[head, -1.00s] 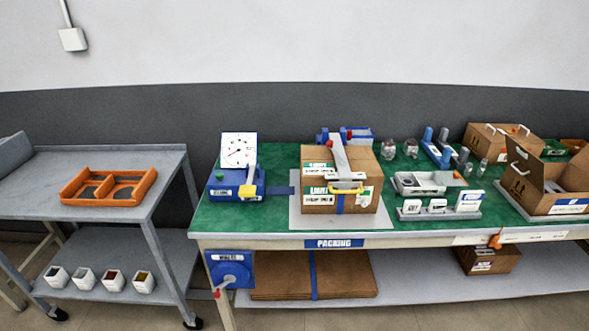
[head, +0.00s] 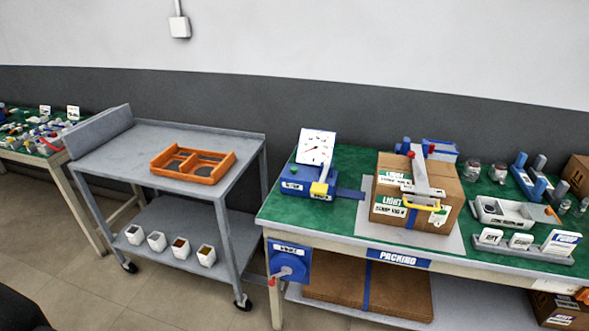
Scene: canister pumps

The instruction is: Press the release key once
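A blue device (head: 304,184) with a white dial face (head: 316,147) stands at the left end of the green-topped packing table. I cannot tell which part, if any, is the release key. Neither of my grippers shows in the head view.
A taped cardboard box (head: 388,217) with a grey-and-yellow tool on top stands right of the device. A grey cart (head: 245,150) with an orange tray (head: 221,169) stands left of the table. Floor (head: 80,260) is open in front of the cart.

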